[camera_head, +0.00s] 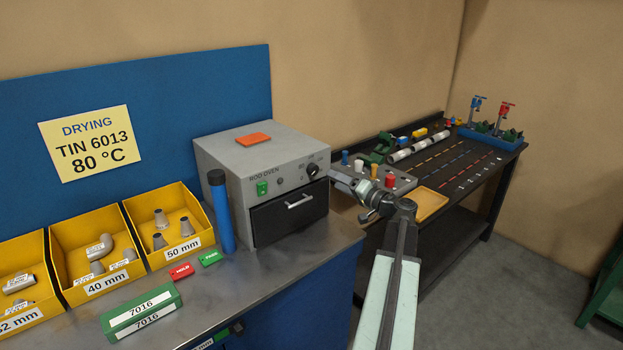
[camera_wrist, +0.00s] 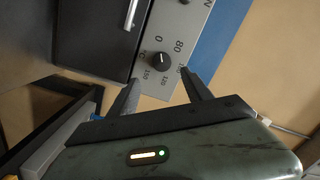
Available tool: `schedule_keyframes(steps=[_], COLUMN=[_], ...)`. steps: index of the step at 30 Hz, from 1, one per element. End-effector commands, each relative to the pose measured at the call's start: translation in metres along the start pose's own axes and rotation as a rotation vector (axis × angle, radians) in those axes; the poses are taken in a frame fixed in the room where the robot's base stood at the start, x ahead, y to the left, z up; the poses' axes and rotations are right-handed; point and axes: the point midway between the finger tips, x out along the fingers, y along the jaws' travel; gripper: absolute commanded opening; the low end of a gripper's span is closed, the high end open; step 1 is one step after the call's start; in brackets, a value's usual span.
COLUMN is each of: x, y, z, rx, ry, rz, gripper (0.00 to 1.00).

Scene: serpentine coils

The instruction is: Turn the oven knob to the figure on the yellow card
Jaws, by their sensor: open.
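The yellow card (camera_head: 90,143) on the blue backboard reads "DRYING TIN 6013 80 °C". The grey rod oven (camera_head: 222,160) stands on the bench. Its black knob (camera_head: 312,170) is at the right of the front panel. In the wrist view the knob (camera_wrist: 160,61) is ringed by figures, with 0 and 80 legible and smaller ones including 150. I cannot tell which figure its pointer meets. My gripper (camera_wrist: 160,79) is open, with one finger to each side just short of the knob in the picture; I see no contact. In the head view my gripper (camera_head: 332,174) is close to the panel's right end.
The oven has a black door (camera_head: 289,215) with a light handle, a green switch (camera_head: 262,188) and an orange item (camera_head: 254,140) on top. A blue tube (camera_head: 221,212) stands at its left. Yellow bins (camera_head: 168,224) line the bench. A dark table (camera_head: 463,172) stands at right.

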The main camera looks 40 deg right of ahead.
Motion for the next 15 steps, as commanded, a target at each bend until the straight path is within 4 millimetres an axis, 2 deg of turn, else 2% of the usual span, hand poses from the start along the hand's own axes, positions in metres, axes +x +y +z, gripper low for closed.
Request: schedule_keyframes(steps=[4,12,15], x=[0.018,0.073,0.084], y=[-0.004,-0.007,-0.008], z=[0.003,0.009,0.009], rx=[0.000,0.000,0.000], ry=[-0.010,-0.018,-0.018], rz=[-0.006,-0.012,-0.011], gripper=[0.58,0.58,0.58])
